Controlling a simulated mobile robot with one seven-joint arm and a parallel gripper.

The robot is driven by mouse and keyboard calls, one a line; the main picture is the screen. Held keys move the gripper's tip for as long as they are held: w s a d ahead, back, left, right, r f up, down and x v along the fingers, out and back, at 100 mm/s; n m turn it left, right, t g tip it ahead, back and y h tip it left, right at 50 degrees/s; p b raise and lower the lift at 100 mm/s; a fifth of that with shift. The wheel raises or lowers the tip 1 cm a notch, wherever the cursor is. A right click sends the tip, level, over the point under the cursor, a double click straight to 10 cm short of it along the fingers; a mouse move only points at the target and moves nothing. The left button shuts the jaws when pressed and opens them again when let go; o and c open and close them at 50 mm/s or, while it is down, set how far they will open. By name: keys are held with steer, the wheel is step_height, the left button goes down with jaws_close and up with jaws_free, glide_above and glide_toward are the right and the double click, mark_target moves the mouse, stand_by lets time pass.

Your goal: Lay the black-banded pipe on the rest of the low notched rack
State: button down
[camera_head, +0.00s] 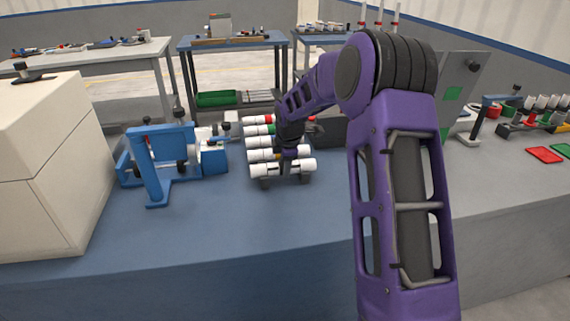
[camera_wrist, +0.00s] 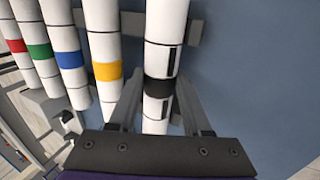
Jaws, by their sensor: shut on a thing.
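The black-banded pipe (camera_head: 264,170) is white and lies at the near end of a row of pipes. In the wrist view the black-banded pipe (camera_wrist: 166,22) runs between the fingers of my gripper (camera_wrist: 160,78), which is shut on it around the black band. In the head view my gripper (camera_head: 288,162) reaches down over the pipe's middle, and the band is hidden. The low notched rack (camera_head: 266,184) is grey and shows under the row; a part of it also shows beside the pipe in the wrist view (camera_wrist: 192,32). I cannot tell whether the pipe touches the rack.
White pipes with yellow (camera_wrist: 107,71), blue (camera_wrist: 67,60), green (camera_wrist: 39,51) and red (camera_wrist: 16,45) bands lie side by side, left of the held pipe. A blue fixture (camera_head: 160,165) stands left of the rack. The blue bench top (camera_head: 210,225) in front is clear.

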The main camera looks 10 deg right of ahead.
steer(key=shift+c, duration=1.3)
jaws_free()
steer(key=p+v, duration=0.2)
steer(key=v, duration=1.5)
steer(key=shift+p, duration=0.4)
steer(key=shift+r, duration=0.15)
